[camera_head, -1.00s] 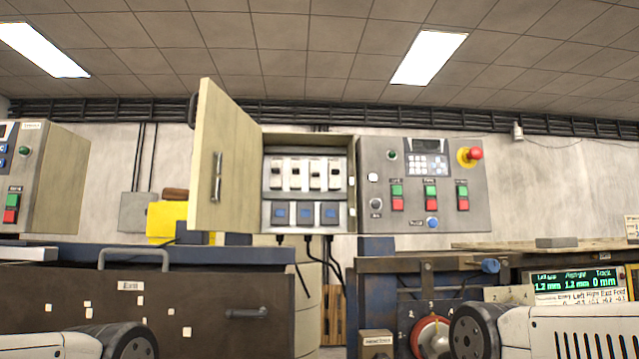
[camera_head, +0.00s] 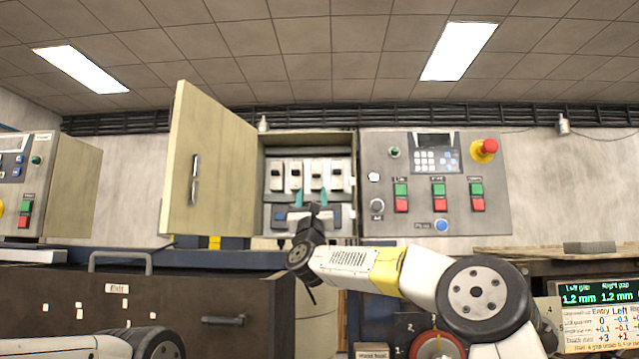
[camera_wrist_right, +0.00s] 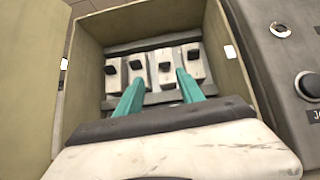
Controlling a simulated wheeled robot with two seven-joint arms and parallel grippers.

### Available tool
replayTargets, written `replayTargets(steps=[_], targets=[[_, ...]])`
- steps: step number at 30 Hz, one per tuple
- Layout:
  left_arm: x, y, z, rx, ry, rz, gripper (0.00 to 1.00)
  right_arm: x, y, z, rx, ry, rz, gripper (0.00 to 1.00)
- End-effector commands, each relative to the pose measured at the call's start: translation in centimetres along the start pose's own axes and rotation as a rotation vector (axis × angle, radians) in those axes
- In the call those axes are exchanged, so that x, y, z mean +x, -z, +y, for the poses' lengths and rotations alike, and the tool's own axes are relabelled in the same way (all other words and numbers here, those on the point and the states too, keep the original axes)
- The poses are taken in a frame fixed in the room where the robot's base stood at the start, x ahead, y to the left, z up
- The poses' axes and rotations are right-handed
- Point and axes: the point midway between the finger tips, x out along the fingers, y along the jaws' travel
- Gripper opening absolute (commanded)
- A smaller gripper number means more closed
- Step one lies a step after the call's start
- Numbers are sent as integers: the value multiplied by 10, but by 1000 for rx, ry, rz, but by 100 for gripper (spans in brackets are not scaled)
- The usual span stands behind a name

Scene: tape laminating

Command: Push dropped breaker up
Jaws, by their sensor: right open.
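Several white breakers with black toggles stand in a row (camera_head: 335,178) inside the open cabinet; the row also shows in the right wrist view (camera_wrist_right: 194,66). The third toggle from the left (camera_wrist_right: 165,67) seems to sit slightly lower than the others, but I cannot be sure. My right gripper (camera_head: 310,194) is open and empty at the cabinet's mouth. Its teal fingers (camera_wrist_right: 162,78) point up at the lower part of the middle breakers, one on each side of the third breaker's line. Contact cannot be told. My left gripper is out of view.
The cabinet door (camera_head: 212,165) stands open on the left. A control panel (camera_head: 373,225) with buttons and a red emergency knob (camera_head: 490,146) adjoins on the right. Blue-faced units (camera_head: 280,215) sit below the breakers, partly hidden by my right wrist. A drawer unit (camera_head: 180,300) stands lower left.

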Motion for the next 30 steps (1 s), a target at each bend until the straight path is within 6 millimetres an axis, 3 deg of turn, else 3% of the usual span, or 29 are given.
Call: replayTargets(steps=[5, 18, 30], targets=[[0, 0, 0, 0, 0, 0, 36, 11, 2, -8, 48, 36, -8, 45], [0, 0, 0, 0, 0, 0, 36, 65, 1, -9, 44, 32, -8, 45], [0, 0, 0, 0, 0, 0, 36, 80, 2, -10, 40, 30, -7, 45]])
